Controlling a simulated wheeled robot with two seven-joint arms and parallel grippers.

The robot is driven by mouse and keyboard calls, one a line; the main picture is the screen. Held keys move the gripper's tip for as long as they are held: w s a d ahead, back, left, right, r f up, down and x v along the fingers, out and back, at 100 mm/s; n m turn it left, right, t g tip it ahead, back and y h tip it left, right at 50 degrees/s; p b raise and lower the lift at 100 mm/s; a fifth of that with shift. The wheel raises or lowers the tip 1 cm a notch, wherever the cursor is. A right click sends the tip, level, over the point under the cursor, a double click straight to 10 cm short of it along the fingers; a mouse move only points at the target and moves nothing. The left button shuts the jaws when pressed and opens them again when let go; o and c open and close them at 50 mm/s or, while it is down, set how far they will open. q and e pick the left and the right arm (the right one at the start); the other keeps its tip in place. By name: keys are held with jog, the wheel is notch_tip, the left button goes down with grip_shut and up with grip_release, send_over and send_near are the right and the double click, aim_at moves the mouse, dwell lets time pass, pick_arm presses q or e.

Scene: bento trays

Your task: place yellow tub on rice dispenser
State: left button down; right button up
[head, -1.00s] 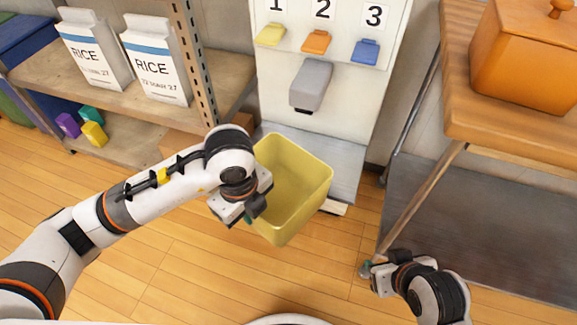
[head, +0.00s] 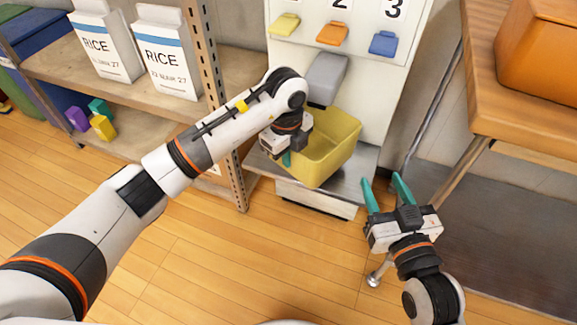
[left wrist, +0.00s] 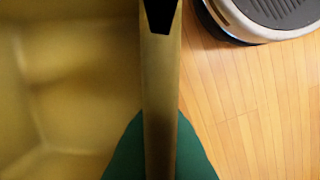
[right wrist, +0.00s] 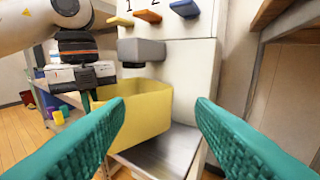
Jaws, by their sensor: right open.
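The yellow tub (head: 330,150) is at the rice dispenser (head: 375,85), over its metal shelf (head: 364,168) and below the grey spout (head: 326,77). My left gripper (head: 287,157) is shut on the tub's near left wall; the left wrist view shows the tub wall (left wrist: 158,100) between its green fingers. I cannot tell whether the tub's base touches the shelf. In the right wrist view the tub (right wrist: 140,115) is in front of the dispenser. My right gripper (head: 386,190) is open and empty, right of the tub and apart from it.
A wooden shelf (head: 140,105) with rice bags (head: 166,50) stands at the left. A wooden table (head: 525,115) with an orange container (head: 540,55) stands at the right. The dispenser has yellow, orange and blue levers. The wooden floor in front is clear.

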aim_at(289, 171)
pick_arm(q)
jog(key=shift+f, duration=0.4)
notch_tip(289, 171, down, 3)
jog(key=shift+w+d+r+b, duration=0.1)
jog(key=shift+w+b, duration=0.05)
jog(key=shift+b, duration=0.6)
pick_arm(e)
jog(key=r+t, duration=0.1)
jog(key=r, duration=0.1)
jog(key=r+t+y, duration=0.1)
jog(key=r+t, duration=0.2)
jog(key=r, duration=0.1)
jog(key=shift+s+a, duration=0.2)
jog(key=shift+a, duration=0.2)
pick_arm(q)
jog(key=c, duration=1.6)
grip_release()
jog(key=shift+c, duration=0.2)
pick_arm(e)
jog(key=shift+t, duration=0.3)
